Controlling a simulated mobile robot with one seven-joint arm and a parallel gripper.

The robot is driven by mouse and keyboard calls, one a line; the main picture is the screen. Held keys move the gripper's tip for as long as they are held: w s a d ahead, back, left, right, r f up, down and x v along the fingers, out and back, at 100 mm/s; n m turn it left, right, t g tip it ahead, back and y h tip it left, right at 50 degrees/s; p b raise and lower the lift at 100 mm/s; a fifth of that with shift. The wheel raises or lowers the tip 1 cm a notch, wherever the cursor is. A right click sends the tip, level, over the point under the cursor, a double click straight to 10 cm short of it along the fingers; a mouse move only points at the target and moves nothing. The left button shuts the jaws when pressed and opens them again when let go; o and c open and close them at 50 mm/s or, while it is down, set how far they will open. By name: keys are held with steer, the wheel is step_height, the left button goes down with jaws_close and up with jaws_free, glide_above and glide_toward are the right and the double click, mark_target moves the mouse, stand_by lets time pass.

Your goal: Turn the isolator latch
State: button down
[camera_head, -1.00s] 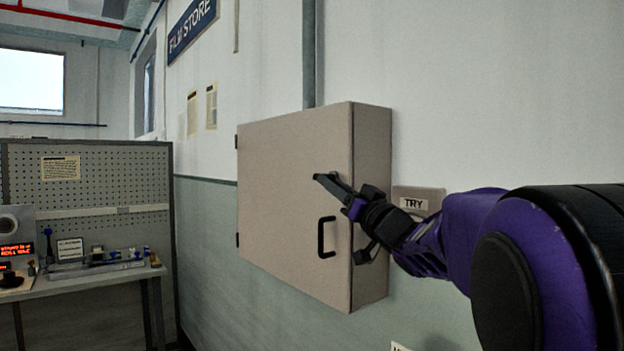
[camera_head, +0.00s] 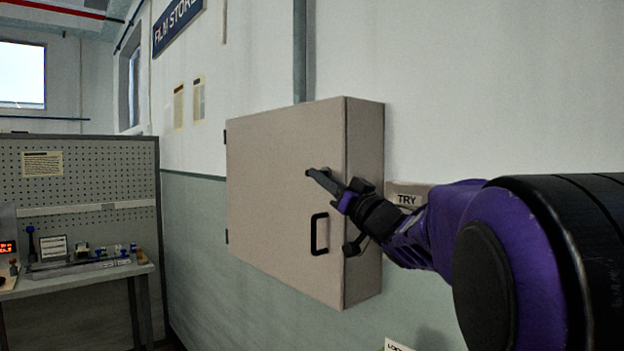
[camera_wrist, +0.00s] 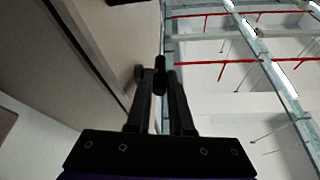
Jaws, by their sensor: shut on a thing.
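The isolator latch is a small dark lever (camera_wrist: 160,75) on a round base (camera_wrist: 140,76), on the front of a beige wall cabinet (camera_head: 275,190). My gripper (camera_wrist: 160,85) is shut on the latch, with one black finger on each side of it in the wrist view. In the head view my gripper (camera_head: 318,177) reaches in from the right, across the cabinet's right edge, to the upper right part of the door. There the fingers hide most of the latch, and its exact angle cannot be told. The cabinet door looks closed.
A black door handle (camera_head: 319,234) sits below my gripper. A sign reading TRY (camera_head: 408,198) is on the wall behind my forearm. A workbench (camera_head: 85,275) with a pegboard (camera_head: 85,180) stands at the far left.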

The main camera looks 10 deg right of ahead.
steer(key=shift+r+p, duration=0.25)
steer(key=shift+p, duration=0.2)
steer(key=shift+r+g+p, duration=0.25)
steer(key=shift+g+p, duration=0.45)
steer(key=shift+p, duration=0.2)
steer(key=shift+r+g+h+p, duration=0.15)
steer(key=shift+g+h+p, duration=0.35)
steer(key=shift+g+p, duration=0.5)
steer(key=shift+r+n+g+h, duration=0.1)
steer(key=shift+n+g+h, duration=0.2)
steer(key=shift+g+h, duration=0.55)
steer(key=g, duration=0.2)
steer(key=g+h, duration=0.1)
steer(key=shift+w+a+r+g, duration=0.1)
steer(key=shift+w+r+g, duration=0.05)
steer(key=shift+r+g, duration=0.2)
steer(key=shift+w+a+r+g+h, duration=0.15)
steer(key=shift+g+h, duration=0.45)
steer(key=shift+g, duration=0.35)
steer(key=shift+w+d+r+g+h, duration=0.1)
steer(key=shift+g+h, duration=0.45)
steer(key=shift+g, duration=0.4)
steer(key=shift+a+g+h, duration=0.1)
steer(key=shift+g+h, duration=0.2)
steer(key=shift+g, duration=0.3)
